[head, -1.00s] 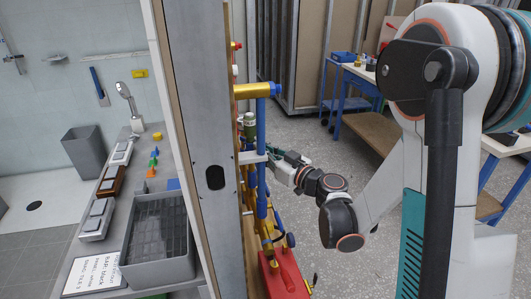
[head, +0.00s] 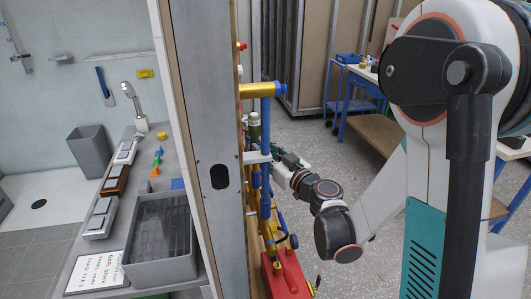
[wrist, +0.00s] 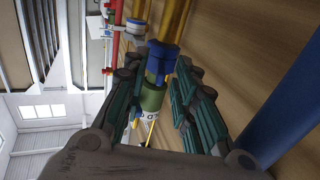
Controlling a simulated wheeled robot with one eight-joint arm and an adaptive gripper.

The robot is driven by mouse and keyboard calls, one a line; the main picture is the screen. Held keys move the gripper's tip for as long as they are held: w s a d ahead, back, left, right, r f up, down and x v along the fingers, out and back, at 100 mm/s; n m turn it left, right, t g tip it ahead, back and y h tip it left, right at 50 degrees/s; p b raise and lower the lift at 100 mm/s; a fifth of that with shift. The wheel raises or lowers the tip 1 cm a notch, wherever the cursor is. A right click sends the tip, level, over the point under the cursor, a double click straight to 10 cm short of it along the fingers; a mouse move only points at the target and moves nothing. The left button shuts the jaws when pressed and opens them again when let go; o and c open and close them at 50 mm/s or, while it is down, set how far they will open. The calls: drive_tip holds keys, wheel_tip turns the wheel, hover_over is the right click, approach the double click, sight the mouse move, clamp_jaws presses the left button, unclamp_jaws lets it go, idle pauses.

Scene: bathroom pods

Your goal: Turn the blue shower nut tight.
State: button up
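The blue nut (wrist: 160,58) sits on the end of a yellow pipe (wrist: 174,18) in the wrist view, with an olive-green cylinder (wrist: 153,97) just below it. My gripper (wrist: 159,69) has its green-black fingers apart, one on each side of the nut and cylinder. The fingertips are close to the nut; I cannot tell whether either touches it. In the head view my gripper (head: 281,160) reaches in from the right to the pipework behind the blue upright pipe (head: 266,130). I cannot make out the nut there.
A wooden panel (wrist: 245,50) backs the pipes, and a blue pipe (wrist: 290,105) runs close on the right in the wrist view. A grey wall post (head: 215,120) separates the pipework from the shower counter. A red box (head: 287,278) stands below my arm.

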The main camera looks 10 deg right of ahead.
drive_tip(key=shift+s, duration=0.1)
drive_tip(key=v, duration=0.7)
drive_tip(key=shift+s, duration=0.15)
